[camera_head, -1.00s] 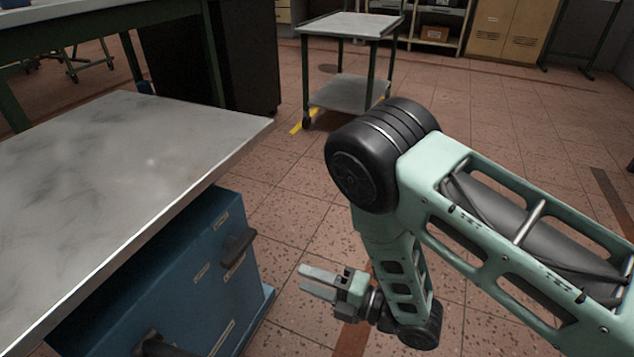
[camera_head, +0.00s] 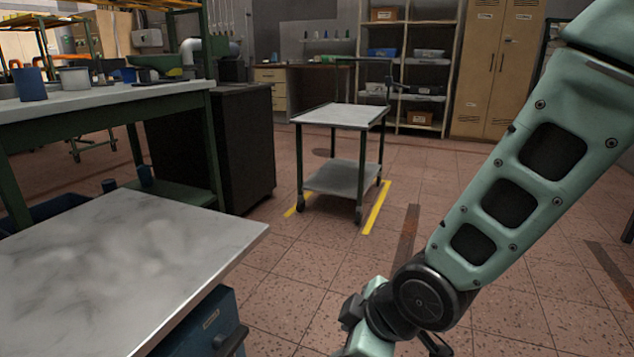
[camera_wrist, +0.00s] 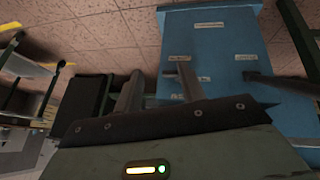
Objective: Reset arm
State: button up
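My gripper (camera_wrist: 157,78) shows in the wrist view as two grey fingers standing apart with nothing between them, so it is open and empty. In the head view my pale green arm hangs down at the right. Its lower end is near the bottom edge, and the fingertips cannot be made out there. In the wrist view a blue cabinet (camera_wrist: 222,45) lies beyond the fingers, to their right.
A grey-topped bench (camera_head: 120,265) stands close at the left, with the blue cabinet under it. A small trolley (camera_head: 340,116) stands on the tiled floor ahead, beyond a dark cabinet (camera_head: 245,150). Shelves (camera_head: 420,105) and tan lockers (camera_head: 490,70) line the back. Floor is clear around the trolley.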

jog(key=s+d+r+m+g+h, duration=0.25)
jog(key=s+d+r, duration=0.2)
jog(key=s, duration=0.25)
jog(key=s+d+r+m+g+h, duration=0.2)
jog(key=s+d+r+m, duration=0.25)
jog(key=s, duration=0.25)
notch_tip(320, 180, up, 37)
jog(key=p, duration=3.8)
jog(key=shift+d+f, duration=0.15)
jog(key=shift+d, duration=0.1)
jog(key=shift+s+y, duration=0.1)
jog(key=shift+y, duration=0.15)
